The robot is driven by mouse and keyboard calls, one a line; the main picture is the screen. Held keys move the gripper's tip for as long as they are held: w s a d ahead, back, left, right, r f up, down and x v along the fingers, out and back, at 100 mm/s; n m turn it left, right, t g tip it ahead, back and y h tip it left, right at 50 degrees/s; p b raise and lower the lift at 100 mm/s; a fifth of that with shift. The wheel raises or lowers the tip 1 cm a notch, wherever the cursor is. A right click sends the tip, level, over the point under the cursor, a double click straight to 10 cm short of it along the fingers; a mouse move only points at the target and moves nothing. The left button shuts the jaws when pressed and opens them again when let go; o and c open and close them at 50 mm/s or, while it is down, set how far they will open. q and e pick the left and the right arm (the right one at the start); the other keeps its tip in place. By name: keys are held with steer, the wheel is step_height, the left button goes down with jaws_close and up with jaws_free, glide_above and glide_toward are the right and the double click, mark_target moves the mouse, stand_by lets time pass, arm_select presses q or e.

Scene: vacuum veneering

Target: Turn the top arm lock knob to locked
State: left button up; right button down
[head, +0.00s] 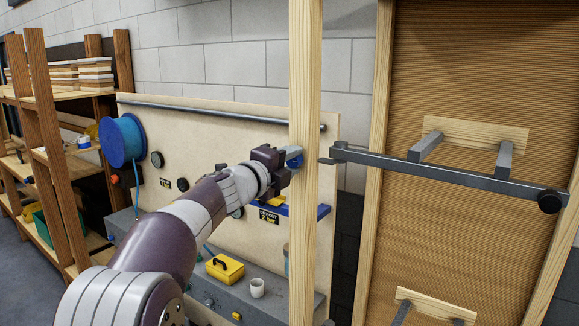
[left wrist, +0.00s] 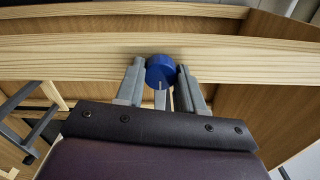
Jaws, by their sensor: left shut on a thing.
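A round blue knob (left wrist: 160,70) with a pale pointer line sits at the edge of a wooden post in the left wrist view. The line points down toward my palm in that picture. My left gripper (left wrist: 160,85) is shut on the knob, one finger on each side. In the head view my left gripper (head: 294,158) reaches the wooden post (head: 305,80), and a little blue of the knob (head: 297,163) shows beside the fingers. A dark grey top arm (head: 440,175) extends right from near the post. My right gripper is not in view.
The arm's right end has a black knob (head: 549,201). A lower wooden block (head: 435,305) with bars is below. Behind my arm stand a pale panel (head: 220,125) with a blue reel (head: 122,140), a grey bench with a yellow box (head: 225,268) and white cup (head: 257,287), and wooden shelves (head: 55,150).

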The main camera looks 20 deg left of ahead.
arm_select(q)
steer(key=shift+f+m, duration=0.15)
steer(key=shift+m, duration=0.15)
steer(key=o, duration=1)
steer(key=shift+o, duration=0.2)
steer(key=shift+d, duration=0.1)
steer(key=shift+s, duration=0.1)
steer(key=b+v, duration=0.4)
steer(key=v, duration=0.8)
steer(key=shift+s, duration=0.25)
